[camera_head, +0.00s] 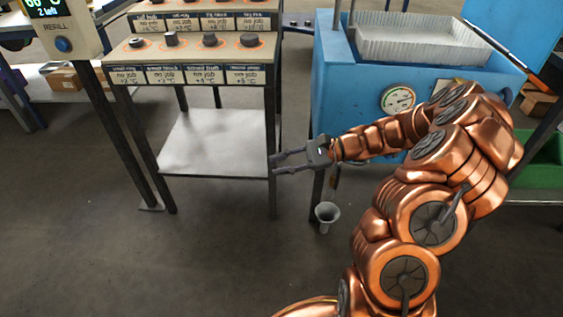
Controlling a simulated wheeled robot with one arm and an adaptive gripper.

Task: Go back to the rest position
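My gripper (289,161) is at the end of my copper-coloured arm, pointing left near the middle of the picture. Its two grey fingers are spread apart with nothing visible between them. The fingertips appear close to the right front leg of the labelled rack (216,138); I cannot tell whether they touch it. No rest position is marked in view.
The rack's upper shelves hold several dark round pieces (211,40). Right stands a blue machine (340,80) with a gauge (397,99) and a white tray (420,45). A grey funnel-like cup (327,213) is below my gripper. A REFILL post (62,44) stands left. Front-left floor is clear.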

